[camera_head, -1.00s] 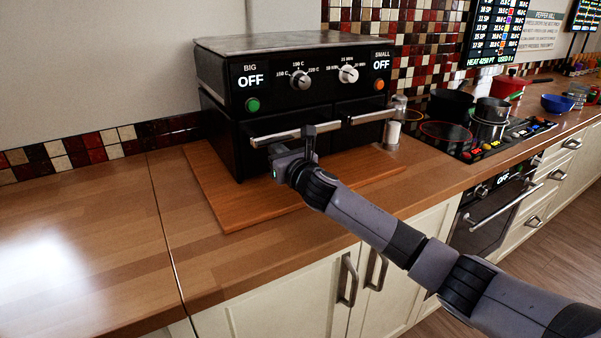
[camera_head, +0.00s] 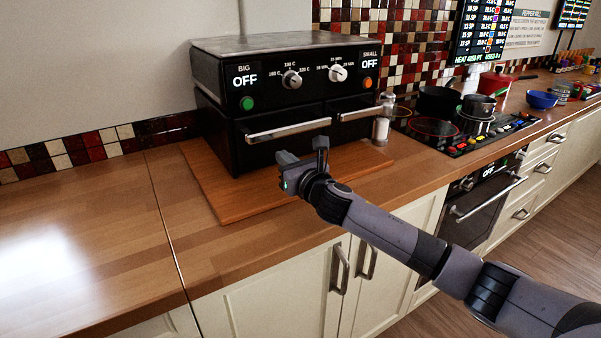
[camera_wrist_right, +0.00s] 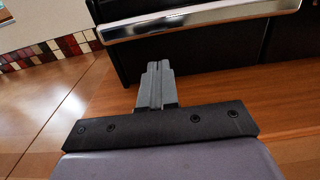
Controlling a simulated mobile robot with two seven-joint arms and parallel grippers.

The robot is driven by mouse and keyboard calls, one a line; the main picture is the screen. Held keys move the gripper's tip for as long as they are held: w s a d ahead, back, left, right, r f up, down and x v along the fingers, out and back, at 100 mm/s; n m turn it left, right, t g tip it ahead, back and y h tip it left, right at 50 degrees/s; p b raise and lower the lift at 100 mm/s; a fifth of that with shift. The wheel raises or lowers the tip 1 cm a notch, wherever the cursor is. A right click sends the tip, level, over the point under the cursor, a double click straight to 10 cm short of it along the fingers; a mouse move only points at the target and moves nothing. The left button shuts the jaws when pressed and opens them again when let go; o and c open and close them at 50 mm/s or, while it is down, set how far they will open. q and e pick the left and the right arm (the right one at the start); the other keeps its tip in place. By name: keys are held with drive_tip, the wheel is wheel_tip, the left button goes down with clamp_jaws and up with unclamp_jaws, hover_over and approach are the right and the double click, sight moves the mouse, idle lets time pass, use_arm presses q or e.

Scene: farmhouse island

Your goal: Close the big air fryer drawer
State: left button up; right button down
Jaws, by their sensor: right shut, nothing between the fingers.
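The black air fryer (camera_head: 290,88) has its big drawer (camera_head: 262,152) on the left, under the BIG label, with a silver bar handle (camera_head: 288,130). The drawer front looks about level with the small drawer front (camera_head: 345,128) beside it; I see no clear gap. My right gripper (camera_head: 286,158) is shut and empty, in front of and a little below the handle, apart from it. In the right wrist view the closed fingers (camera_wrist_right: 155,78) point toward the dark drawer front, below the handle (camera_wrist_right: 190,18). My left gripper is not in view.
The fryer stands on a wooden board (camera_head: 225,205) on the counter. A salt shaker (camera_head: 381,126) stands close to its right side. The hob with pots (camera_head: 437,102) is further right. The counter to the left (camera_head: 80,230) is clear.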

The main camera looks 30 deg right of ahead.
drive_tip(key=s, duration=0.6)
drive_tip(key=shift+s+d, duration=0.2)
drive_tip(key=shift+s, duration=0.1)
idle(0.3)
